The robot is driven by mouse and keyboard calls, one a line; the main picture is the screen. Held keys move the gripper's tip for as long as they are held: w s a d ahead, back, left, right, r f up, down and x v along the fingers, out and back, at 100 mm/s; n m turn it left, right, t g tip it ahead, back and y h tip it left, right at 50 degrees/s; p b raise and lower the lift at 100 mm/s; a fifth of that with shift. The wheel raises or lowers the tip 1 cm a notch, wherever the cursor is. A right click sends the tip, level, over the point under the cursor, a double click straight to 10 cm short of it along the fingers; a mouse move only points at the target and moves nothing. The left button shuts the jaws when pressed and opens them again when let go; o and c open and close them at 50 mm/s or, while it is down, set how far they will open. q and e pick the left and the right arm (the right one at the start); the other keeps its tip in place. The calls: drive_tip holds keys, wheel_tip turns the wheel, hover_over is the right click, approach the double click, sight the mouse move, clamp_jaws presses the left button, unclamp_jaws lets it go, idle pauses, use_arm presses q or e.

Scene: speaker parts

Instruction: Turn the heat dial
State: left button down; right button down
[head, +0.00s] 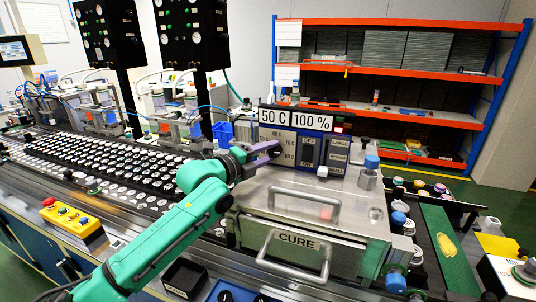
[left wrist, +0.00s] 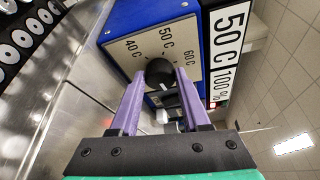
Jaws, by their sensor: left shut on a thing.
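The heat dial is a black round knob (left wrist: 160,72) on a pale plate marked 40 C, 50 C and 60 C. My left gripper (left wrist: 160,80) is shut on it, one purple finger on each side of the knob. In the head view the left gripper (head: 272,149) reaches the front of the control box (head: 310,146), and its fingers and arm hide the knob. The display (head: 296,119) above reads 50 C and 100 %; it also shows in the left wrist view (left wrist: 229,50). The knob's pointer is not clear to me. My right gripper is not in view.
Below the control box is a metal oven with a drawer labelled CURE (head: 298,241) and bar handles. A switch panel marked OFF (head: 308,150) sits right of the dial. A tray of several round parts (head: 110,165) lies left. Orange shelves (head: 390,70) stand behind.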

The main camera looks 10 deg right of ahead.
use_arm(q)
drive_tip(key=shift+c, duration=1.9)
unclamp_jaws()
drive_tip(key=shift+a, duration=0.1)
drive_tip(key=shift+s+a+f+b, duration=0.1)
drive_tip(key=shift+s+a+b, duration=0.2)
drive_tip(key=shift+a+b, duration=0.1)
drive_tip(key=b+v, duration=0.4)
drive_tip(key=v, duration=0.9)
drive_tip(key=shift+s+a+b, duration=0.2)
drive_tip(key=shift+a+b, duration=0.1)
drive_tip(key=shift+b, duration=0.1)
drive_tip(key=shift+d, duration=0.1)
drive_tip(key=shift+w, duration=0.1)
